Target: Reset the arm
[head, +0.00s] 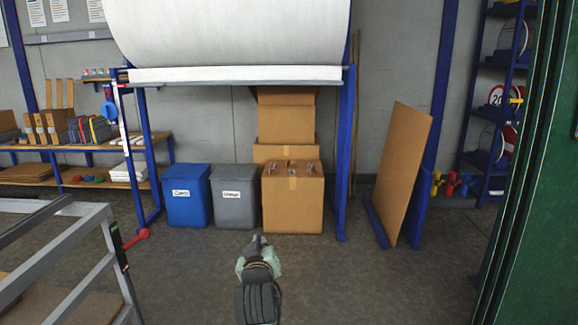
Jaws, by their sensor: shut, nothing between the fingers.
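My arm shows at the bottom centre of the head view, reaching forward over the grey floor. My gripper (258,241) is at its far end, small in the picture, shut and empty. It appears in front of the stacked cardboard boxes (293,205) and below them in the picture. It touches nothing that I can see. The fingertips are small and partly hidden by the wrist.
A blue bin (186,200) and a grey bin (234,200) stand left of the boxes, under a blue frame with a large white roll (230,30). A grey metal frame (75,250) is at near left. A brown board (402,175) leans at right. A green panel (540,200) fills the right edge.

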